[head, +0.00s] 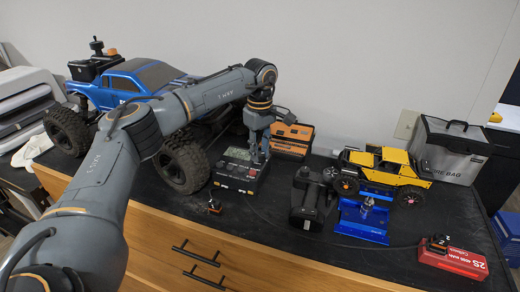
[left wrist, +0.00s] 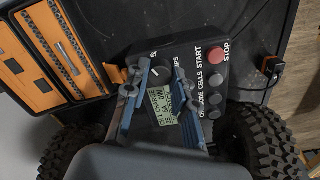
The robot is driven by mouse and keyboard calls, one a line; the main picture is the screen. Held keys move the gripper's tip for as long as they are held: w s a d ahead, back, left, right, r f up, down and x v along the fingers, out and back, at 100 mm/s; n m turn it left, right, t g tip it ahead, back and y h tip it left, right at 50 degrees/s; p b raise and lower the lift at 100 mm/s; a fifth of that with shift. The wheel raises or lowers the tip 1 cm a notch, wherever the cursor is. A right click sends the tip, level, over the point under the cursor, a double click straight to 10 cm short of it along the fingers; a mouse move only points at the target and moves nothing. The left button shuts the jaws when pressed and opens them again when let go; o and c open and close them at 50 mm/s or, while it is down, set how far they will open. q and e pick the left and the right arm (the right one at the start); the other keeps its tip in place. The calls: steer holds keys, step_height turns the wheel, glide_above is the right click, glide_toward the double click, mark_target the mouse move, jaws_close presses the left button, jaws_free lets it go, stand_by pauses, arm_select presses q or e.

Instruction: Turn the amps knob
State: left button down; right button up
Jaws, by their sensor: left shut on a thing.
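The black charger box (head: 236,183) stands on the dark bench top, left of the middle in the head view. The left wrist view shows its lit screen (left wrist: 162,106), a red STOP button (left wrist: 221,52), several grey buttons and a dark round knob (left wrist: 159,69) with a pale mark, beside a label ending in "PS". My left gripper (head: 257,160) reaches down onto the charger from above. In the left wrist view its fingers (left wrist: 160,74) stand on either side of the knob, shut on it. They partly cover the label and panel. My right gripper is out of view.
A blue monster truck (head: 135,82) with big tires stands left of the charger. An orange drawer case (head: 293,136) is close behind it. A yellow crawler (head: 392,168), blue stand (head: 363,221), red battery box (head: 452,261) and grey bag (head: 452,150) are at right.

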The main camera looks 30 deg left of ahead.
arm_select(q)
steer(key=n, duration=0.3)
steer(key=shift+n, duration=0.4)
steer(key=n, duration=0.3)
steer(key=shift+n, duration=0.3)
steer(key=n, duration=0.3)
steer(key=shift+n+p, duration=0.3)
steer(key=shift+n, duration=0.1)
steer(key=n, duration=0.3)
steer(key=shift+n, duration=0.3)
steer(key=n, duration=0.3)
steer(key=shift+n, duration=0.3)
steer(key=n, duration=0.3)
steer(key=shift+n, duration=0.3)
steer(key=n, duration=0.6)
steer(key=shift+n, duration=0.4)
